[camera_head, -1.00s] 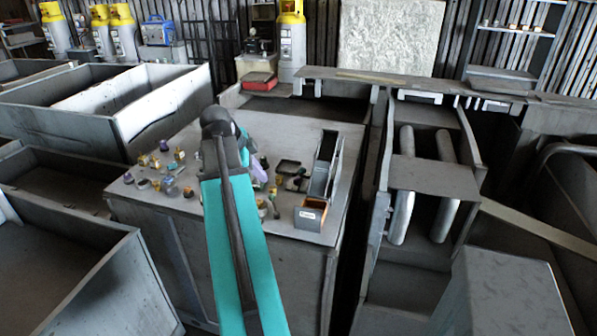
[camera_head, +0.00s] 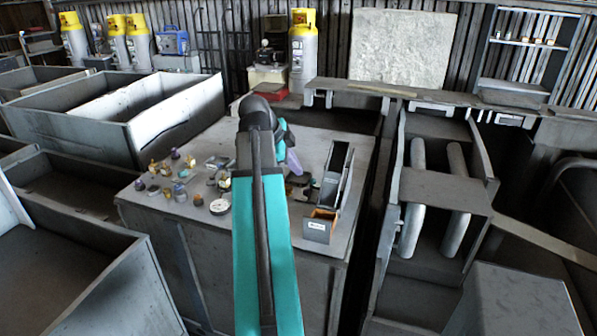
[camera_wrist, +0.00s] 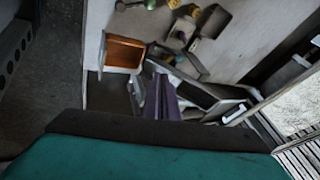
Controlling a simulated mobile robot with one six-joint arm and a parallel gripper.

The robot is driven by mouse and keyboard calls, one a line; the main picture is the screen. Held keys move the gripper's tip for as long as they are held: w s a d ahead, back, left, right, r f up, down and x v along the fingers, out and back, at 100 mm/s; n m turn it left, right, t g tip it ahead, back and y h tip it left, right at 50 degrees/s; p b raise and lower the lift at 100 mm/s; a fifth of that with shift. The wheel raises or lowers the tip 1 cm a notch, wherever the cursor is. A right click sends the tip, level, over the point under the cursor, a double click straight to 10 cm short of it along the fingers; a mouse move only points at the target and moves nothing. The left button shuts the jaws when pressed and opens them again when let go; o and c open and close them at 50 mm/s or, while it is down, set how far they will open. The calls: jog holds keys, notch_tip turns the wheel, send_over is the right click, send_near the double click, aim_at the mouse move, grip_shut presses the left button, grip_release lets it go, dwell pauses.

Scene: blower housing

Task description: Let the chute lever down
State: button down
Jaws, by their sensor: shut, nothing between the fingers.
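The blower housing seems to be the narrow grey chute-like unit (camera_head: 335,176) on the bench, with a small orange-lined box (camera_head: 320,226) at its near end. In the wrist view, the orange-lined box (camera_wrist: 124,53) is at upper left and the dark long chute body (camera_wrist: 205,98) runs to the right. I cannot pick out the lever with certainty. My gripper (camera_wrist: 163,98) shows purple fingers, shut and empty, over or beside the chute near the box; contact cannot be told. In the head view, my arm partly hides the gripper (camera_head: 296,166), left of the unit.
The grey bench top (camera_head: 225,150) holds several small fittings (camera_head: 190,185) left of my arm. A frame with two pale pipes (camera_head: 455,200) stands to the right across a narrow gap. Open grey bins (camera_head: 115,110) are at left. Gas cylinders (camera_head: 303,45) stand behind.

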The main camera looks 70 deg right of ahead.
jog(key=p, duration=0.3)
send_near(322, 188)
jog(key=shift+f, duration=1.6)
jog(key=shift+w+d+f+p, duration=0.3)
jog(key=shift+w+d, duration=0.1)
jog(key=shift+d, duration=0.2)
jog(key=shift+w+d+f+p, duration=0.15)
jog(key=shift+w+d+p, duration=0.2)
jog(key=shift+d, duration=0.25)
jog(key=shift+w+d+f, duration=0.1)
jog(key=shift+d+f, duration=0.2)
jog(key=shift+d, duration=0.25)
jog(key=shift+w, duration=0.2)
